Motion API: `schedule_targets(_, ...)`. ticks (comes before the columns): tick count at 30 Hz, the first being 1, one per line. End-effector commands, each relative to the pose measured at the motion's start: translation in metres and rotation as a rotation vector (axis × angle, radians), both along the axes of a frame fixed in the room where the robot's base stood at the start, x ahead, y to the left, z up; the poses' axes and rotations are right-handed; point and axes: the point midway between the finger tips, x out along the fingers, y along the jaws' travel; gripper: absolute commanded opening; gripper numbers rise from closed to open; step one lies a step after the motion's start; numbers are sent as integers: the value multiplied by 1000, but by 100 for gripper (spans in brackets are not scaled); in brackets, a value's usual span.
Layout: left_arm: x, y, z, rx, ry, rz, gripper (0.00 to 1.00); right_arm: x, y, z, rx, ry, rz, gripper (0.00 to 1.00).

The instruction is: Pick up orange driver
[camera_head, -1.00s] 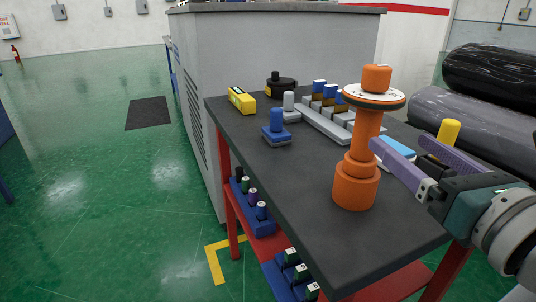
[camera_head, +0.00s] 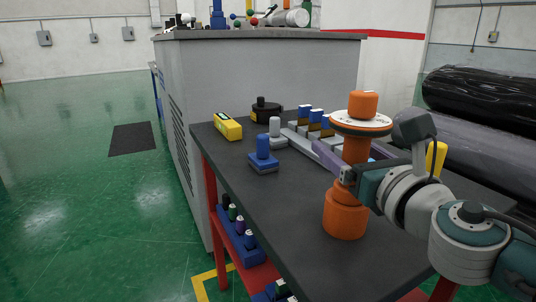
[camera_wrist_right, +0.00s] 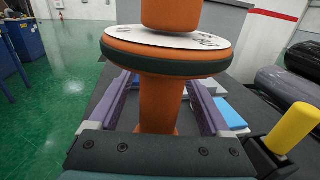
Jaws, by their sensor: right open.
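The orange driver (camera_head: 346,217) stands upright on the dark table top (camera_head: 300,215), with a white dial disc and an orange knob on top. My right gripper (camera_head: 350,156) is open, with its purple fingers on either side of the driver's shaft, just below the disc. In the right wrist view the driver's shaft (camera_wrist_right: 158,105) stands between the two spread fingers (camera_wrist_right: 158,103), with visible gaps, and the disc hides part of the fingers. My left gripper is not in view.
A blue block piece (camera_head: 263,155), a yellow box (camera_head: 228,126) and a black round object (camera_head: 266,111) stand further back on the table. A grey rack (camera_head: 299,137) with blue-topped pieces stands behind the driver. A yellow cylinder (camera_wrist_right: 293,128) stands right of my gripper.

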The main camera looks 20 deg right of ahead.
Motion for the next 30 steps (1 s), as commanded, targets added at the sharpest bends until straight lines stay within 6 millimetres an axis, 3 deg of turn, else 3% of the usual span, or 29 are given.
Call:
schedule_targets(8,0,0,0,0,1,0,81,3,0,0,0,1,0,82)
schedule_targets(30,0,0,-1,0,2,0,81,3,-1,0,0,1,0,0)
